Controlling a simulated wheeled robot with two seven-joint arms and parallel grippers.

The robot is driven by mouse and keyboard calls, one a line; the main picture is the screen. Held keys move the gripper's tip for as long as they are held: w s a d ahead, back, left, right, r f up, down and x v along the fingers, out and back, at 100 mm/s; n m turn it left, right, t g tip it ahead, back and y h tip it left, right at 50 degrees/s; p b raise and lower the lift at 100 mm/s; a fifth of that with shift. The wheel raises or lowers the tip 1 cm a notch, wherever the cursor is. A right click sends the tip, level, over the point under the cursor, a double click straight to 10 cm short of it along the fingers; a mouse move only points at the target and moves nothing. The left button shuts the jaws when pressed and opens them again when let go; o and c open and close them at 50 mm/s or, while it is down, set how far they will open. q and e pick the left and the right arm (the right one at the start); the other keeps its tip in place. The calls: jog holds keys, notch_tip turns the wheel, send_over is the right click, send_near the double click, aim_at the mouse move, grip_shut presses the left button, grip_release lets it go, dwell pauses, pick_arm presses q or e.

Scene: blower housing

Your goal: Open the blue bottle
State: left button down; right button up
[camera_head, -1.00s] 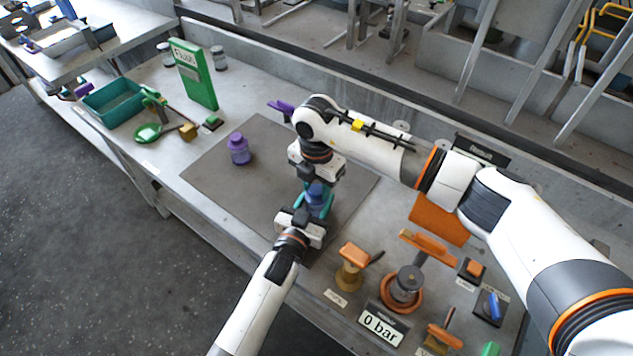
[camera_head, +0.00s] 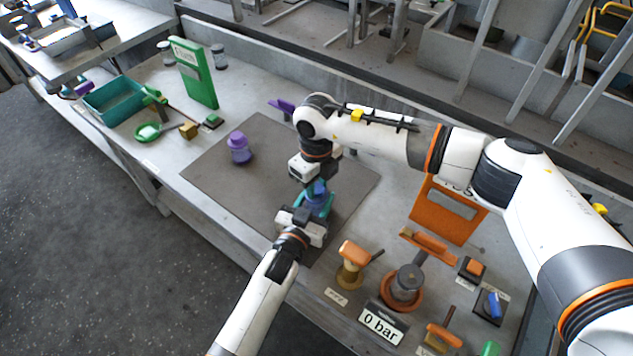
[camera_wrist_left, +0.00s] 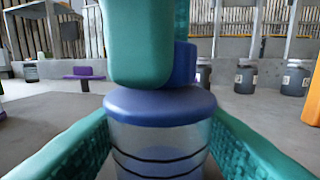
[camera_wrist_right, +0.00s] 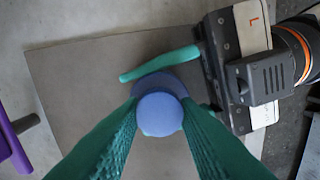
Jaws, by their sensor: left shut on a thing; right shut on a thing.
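The blue bottle stands on the grey mat, between my two grippers in the head view. In the left wrist view its clear ringed body (camera_wrist_left: 160,140) is between the teal fingers of my left gripper (camera_head: 316,208), which is shut on it from the side. Its blue lid (camera_wrist_left: 158,105) sits on the body, with a narrower knob (camera_wrist_right: 160,114) on top. My right gripper (camera_head: 318,182) points down from above, shut on the knob. Its fingers partly hide the knob in the left wrist view.
A purple bottle (camera_head: 239,148) stands on the mat (camera_head: 205,165), left of my grippers. A gauge reading 0 bar (camera_head: 381,324) and orange-handled fixtures stand at the front right. A teal bin (camera_head: 115,100) and a green sign (camera_head: 194,72) are at the left.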

jog(key=n, duration=0.9)
jog(key=shift+n, duration=0.4)
jog(key=n, duration=0.4)
jog(key=shift+n, duration=0.4)
jog(key=n, duration=0.4)
jog(key=shift+r, duration=0.1)
jog(key=n, duration=1)
jog(key=shift+w, duration=0.1)
jog(key=n, duration=0.8)
jog(key=shift+n, duration=0.4)
jog(key=shift+r, duration=0.1)
